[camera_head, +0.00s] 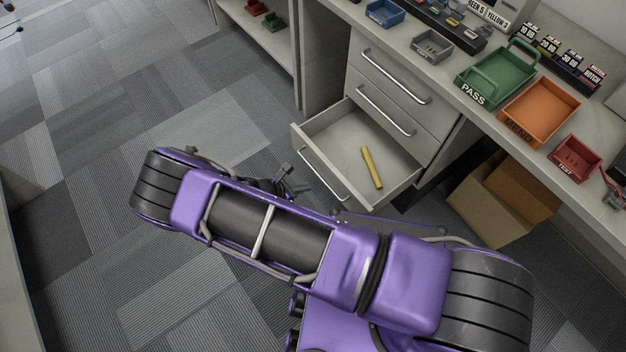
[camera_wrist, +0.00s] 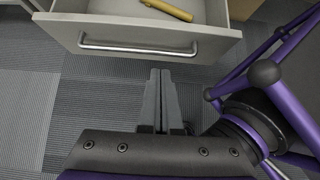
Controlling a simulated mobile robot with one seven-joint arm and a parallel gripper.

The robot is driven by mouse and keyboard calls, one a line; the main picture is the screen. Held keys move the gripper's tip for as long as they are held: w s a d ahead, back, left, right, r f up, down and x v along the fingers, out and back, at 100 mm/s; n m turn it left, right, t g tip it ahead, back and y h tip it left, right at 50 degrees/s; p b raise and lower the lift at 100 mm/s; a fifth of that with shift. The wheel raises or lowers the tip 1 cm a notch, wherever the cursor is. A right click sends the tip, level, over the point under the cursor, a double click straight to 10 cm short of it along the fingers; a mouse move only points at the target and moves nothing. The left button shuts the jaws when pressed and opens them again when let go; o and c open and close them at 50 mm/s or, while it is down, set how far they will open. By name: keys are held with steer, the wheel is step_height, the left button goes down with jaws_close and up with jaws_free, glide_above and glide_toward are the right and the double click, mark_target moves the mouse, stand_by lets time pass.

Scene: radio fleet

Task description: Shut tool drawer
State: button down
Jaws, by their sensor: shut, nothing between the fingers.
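The tool drawer (camera_head: 318,141) is the bottom drawer of the grey cabinet and stands pulled out. A yellow tool-like stick (camera_head: 371,168) lies inside it. The drawer's front with its bar handle (camera_wrist: 138,48) fills the top of the wrist view. My gripper (camera_wrist: 162,74) is shut and empty, just short of the drawer front and below the handle in that view; I cannot tell whether it touches. In the head view my gripper (camera_head: 297,181) is partly hidden behind my purple arm, close to the drawer front.
Two shut drawers (camera_head: 395,75) sit above the open one. The desk holds a green PASS tray (camera_head: 497,78), an orange MEND tray (camera_head: 541,112) and a red tray (camera_head: 574,158). A cardboard box (camera_head: 490,205) stands on the floor right of the drawer. Carpet at left is clear.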

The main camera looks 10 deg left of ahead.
mark_target(335, 178)
steer(key=b+x, duration=0.1)
steer(key=x, duration=0.8)
steer(key=shift+w+d+r, duration=0.2)
steer(key=shift+w+d, duration=1)
steer(key=shift+w, duration=0.25)
